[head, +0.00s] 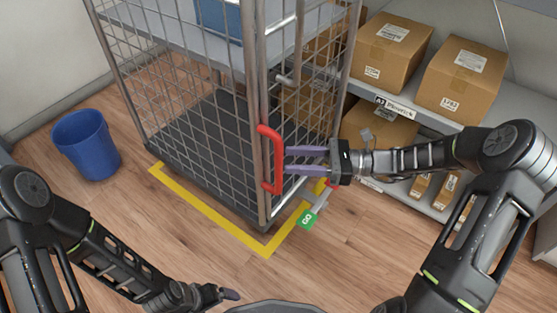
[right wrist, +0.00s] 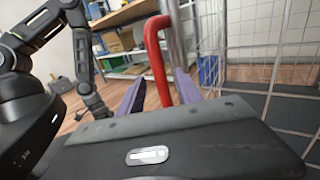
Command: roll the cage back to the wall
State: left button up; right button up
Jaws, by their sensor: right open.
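The cage (head: 190,110) is a tall grey wire-mesh trolley with a dark base, standing in the middle of the head view. A red upright handle (head: 277,160) is fixed to its near right corner post. My right gripper (head: 287,160) is open beside the handle, fingers pointing left at it. In the right wrist view the red handle (right wrist: 157,60) shows between the two purple fingers, which are not closed on it. My left gripper (head: 230,294) is low at the bottom of the head view, away from the cage; its jaw opening is unclear. The pale wall (head: 40,60) is at the left.
A yellow floor line (head: 215,219) runs along the cage's base. A grey lever with a green GO tag (head: 307,218) sticks out at its lower right corner. A blue bin (head: 86,146) stands left of the cage. Shelves with cardboard boxes (head: 392,55) stand at right.

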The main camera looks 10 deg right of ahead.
aim_at(279, 160)
jog(key=shift+b+x, duration=0.5)
jog(key=shift+x, duration=1.8)
jog(key=shift+c, duration=0.3)
grip_shut()
